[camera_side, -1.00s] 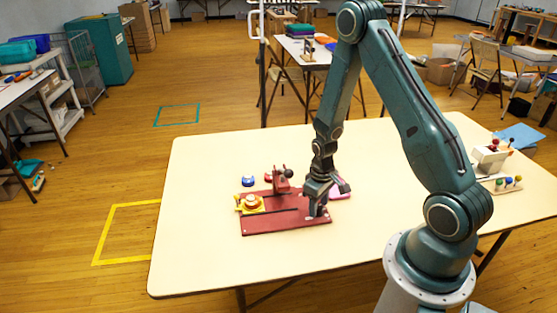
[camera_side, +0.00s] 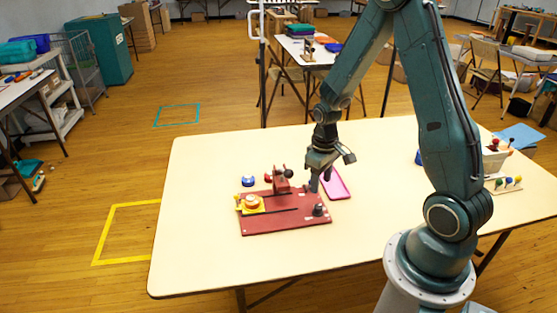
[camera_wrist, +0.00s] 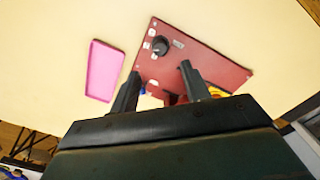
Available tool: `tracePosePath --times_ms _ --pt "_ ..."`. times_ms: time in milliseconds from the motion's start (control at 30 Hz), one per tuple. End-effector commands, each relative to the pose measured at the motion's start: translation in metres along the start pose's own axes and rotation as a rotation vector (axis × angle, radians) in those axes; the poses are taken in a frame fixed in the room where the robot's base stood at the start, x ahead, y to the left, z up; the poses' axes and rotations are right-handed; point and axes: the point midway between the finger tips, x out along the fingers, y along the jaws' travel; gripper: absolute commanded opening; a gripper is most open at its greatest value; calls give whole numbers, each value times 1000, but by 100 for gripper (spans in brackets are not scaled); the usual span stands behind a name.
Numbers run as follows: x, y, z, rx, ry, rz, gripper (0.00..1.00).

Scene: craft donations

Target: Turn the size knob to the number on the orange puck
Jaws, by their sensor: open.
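A dark round size knob (camera_side: 318,209) stands at the right end of the red board (camera_side: 285,222). In the wrist view the knob (camera_wrist: 160,46) has small white labels around it, too small to read. My gripper (camera_side: 320,183) is open and empty, above and a little behind the knob, apart from it. In the wrist view its two fingers (camera_wrist: 160,73) are spread, with nothing between them. An orange and white round piece (camera_side: 251,200) sits in a yellow holder (camera_side: 250,208) at the board's left end. It may be the orange puck; no number is readable.
A red upright part with a dark ball (camera_side: 283,178) stands at the board's back edge. A pink tray (camera_side: 337,184) lies to the right. The front of the table (camera_side: 220,265) is clear.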

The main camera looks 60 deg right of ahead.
Motion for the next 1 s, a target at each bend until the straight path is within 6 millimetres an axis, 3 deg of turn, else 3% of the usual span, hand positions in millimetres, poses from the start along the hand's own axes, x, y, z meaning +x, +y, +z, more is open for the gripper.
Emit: tracePosePath --times_ms 200,400,1000 --pt "-26 0 0 0 3 1 47" --pt "-39 0 0 -1 1 1 47" --pt "-48 -2 0 -2 7 2 47"
